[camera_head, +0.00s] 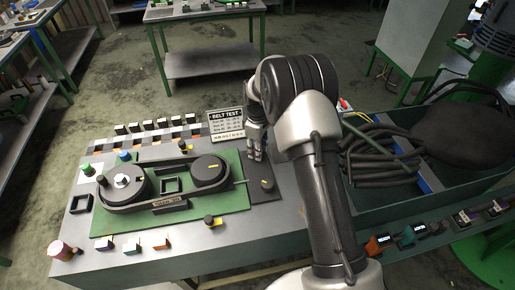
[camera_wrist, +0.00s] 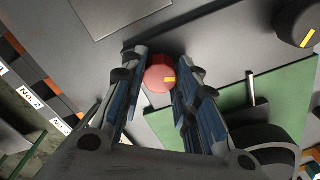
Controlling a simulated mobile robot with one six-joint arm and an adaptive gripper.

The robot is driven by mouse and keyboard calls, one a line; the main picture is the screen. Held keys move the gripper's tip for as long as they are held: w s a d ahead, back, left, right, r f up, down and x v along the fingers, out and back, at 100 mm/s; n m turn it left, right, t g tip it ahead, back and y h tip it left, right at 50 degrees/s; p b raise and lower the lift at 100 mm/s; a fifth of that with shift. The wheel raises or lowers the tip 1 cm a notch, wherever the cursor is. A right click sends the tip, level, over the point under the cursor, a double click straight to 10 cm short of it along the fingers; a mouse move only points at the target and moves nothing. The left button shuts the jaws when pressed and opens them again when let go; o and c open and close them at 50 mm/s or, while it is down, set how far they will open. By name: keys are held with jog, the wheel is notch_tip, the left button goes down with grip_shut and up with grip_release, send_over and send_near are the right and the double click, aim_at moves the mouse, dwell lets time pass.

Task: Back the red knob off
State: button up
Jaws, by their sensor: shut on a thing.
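In the head view my gripper (camera_head: 256,151) points down at the grey bench top, just right of the green board, and the red knob is hidden there.
The green board (camera_head: 222,222) carries a belt around two black pulleys (camera_head: 124,183). A black knob with a yellow mark (camera_wrist: 297,22) stands near my gripper. The BELT TEST sign (camera_head: 227,122) is close on the left. A bin of black hoses (camera_head: 385,165) lies to the right.

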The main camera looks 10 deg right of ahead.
jog(key=shift+n, duration=0.7)
jog(key=o, duration=1)
jog(key=shift+o, duration=0.2)
jog(key=shift+r, duration=0.1)
notch_tip(320, 180, up, 12)
dwell(0.3)
